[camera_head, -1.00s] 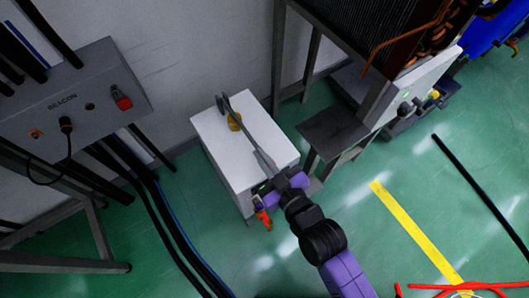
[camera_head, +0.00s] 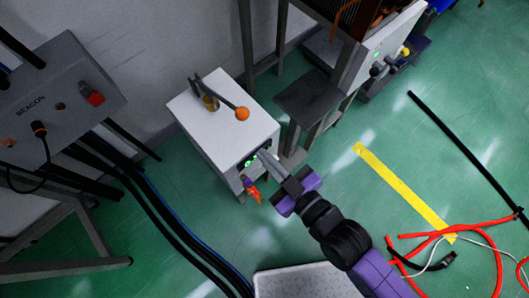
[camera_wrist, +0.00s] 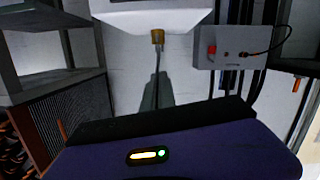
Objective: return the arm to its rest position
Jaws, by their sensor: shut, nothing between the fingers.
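My gripper (camera_head: 263,156), with grey fingers on a purple wrist, is shut and empty. In the head view it appears at the front right edge of the white box (camera_head: 205,112), apart from the lever's orange ball knob (camera_head: 242,114). My arm reaches in from the lower right of the head view.
A grey BEACON control box (camera_head: 60,95) on a metal frame stands at left. A dark stand (camera_head: 308,97) is close to the white box's right. Red hoses (camera_head: 440,229) and a yellow floor strip (camera_head: 400,187) lie at right.

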